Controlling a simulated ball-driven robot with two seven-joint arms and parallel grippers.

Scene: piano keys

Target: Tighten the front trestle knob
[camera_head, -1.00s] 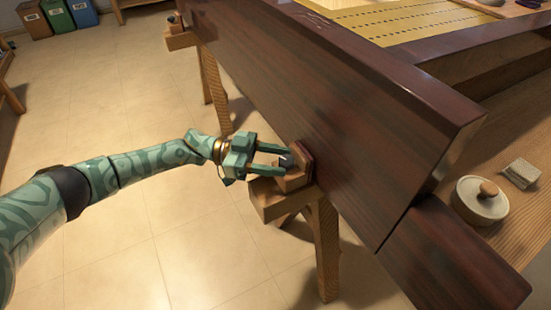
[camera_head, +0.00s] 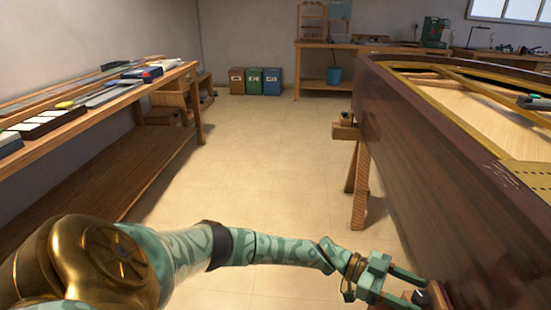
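My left gripper (camera_head: 415,295) is low at the right of the view, against the near side of the dark piano case (camera_head: 440,170). Its two green fingers lie on either side of a small dark knob (camera_head: 421,298) and look shut on it. The knob sits on a wooden block by the case; the near trestle below it is cut off by the picture's bottom edge. A farther wooden trestle (camera_head: 358,190) stands under the case, with a small dark knob (camera_head: 345,116) at its top. My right gripper is out of view.
A long workbench (camera_head: 100,115) with tools and boxes runs along the left. Several colored bins (camera_head: 254,82) stand at the back wall, beside another bench (camera_head: 310,66). The tiled floor (camera_head: 260,160) between is clear.

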